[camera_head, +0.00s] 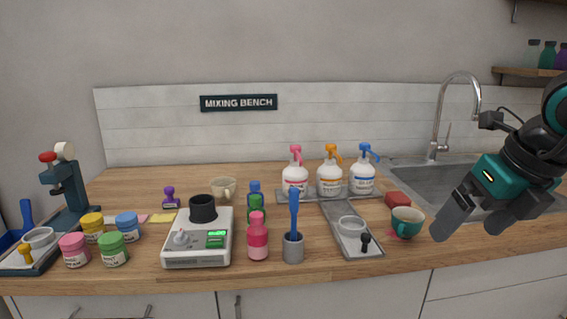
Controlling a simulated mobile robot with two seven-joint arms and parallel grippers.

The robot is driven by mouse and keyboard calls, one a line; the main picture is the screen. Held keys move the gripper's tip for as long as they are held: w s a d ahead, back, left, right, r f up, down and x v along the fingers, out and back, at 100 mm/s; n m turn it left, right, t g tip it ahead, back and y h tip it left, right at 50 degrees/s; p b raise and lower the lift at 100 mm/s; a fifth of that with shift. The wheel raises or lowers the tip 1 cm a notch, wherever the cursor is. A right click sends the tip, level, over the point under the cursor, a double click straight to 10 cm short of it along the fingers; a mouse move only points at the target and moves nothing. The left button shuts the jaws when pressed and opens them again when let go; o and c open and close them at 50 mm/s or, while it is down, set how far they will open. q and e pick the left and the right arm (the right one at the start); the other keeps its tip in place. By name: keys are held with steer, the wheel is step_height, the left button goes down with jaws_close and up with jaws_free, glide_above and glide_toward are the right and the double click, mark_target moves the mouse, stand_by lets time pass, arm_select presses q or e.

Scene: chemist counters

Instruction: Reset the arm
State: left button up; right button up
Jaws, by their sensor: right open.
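My right gripper (472,222) is at the right of the view, on the end of my dark and teal arm. Its two grey fingers are apart and point down to the left, with nothing between them. It hangs in front of the sink, just right of a teal cup (407,222), and appears not to touch it. My left gripper is not in view.
The wooden bench (330,270) holds a scale (198,240), several jars, a pink bottle (257,238), a grey tray (352,240) and three pump bottles. A sink (420,178) with a tall faucet (440,115) is behind my right gripper.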

steer(key=s+a+f+m+y+p, duration=0.1)
steer(key=a+m+y+p, duration=0.15)
steer(key=a+y, duration=0.8)
steer(key=s+a+f+m+y+p, duration=0.1)
steer(key=a+m+y, duration=0.2)
steer(key=a+y, duration=0.7)
steer(key=w+d+f+m+t+h+p, duration=0.15)
steer(key=d+f+m+t+h, duration=0.25)
steer(key=f+m+t+h, duration=0.5)
steer(key=w+d+f+m+t+h, duration=0.25)
steer(key=f+m+t+h, duration=0.3)
steer(key=m, duration=0.75)
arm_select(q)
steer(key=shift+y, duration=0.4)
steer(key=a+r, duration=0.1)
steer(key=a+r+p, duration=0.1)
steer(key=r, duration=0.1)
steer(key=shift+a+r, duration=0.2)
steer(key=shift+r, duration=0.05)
arm_select(e)
steer(key=s+d+f+m+g+h, duration=0.1)
steer(key=s+f+m+g+h, duration=0.2)
steer(key=s+f, duration=0.3)
steer(key=s+d+f+m+g+h, duration=0.2)
steer(key=s+f+m+g, duration=0.2)
steer(key=s+f, duration=0.3)
step_height(320, 180, down, 4)
steer(key=shift+s+d+f+m+g+h, duration=0.25)
steer(key=shift+m+g+h, duration=0.1)
steer(key=shift+g+h, duration=0.1)
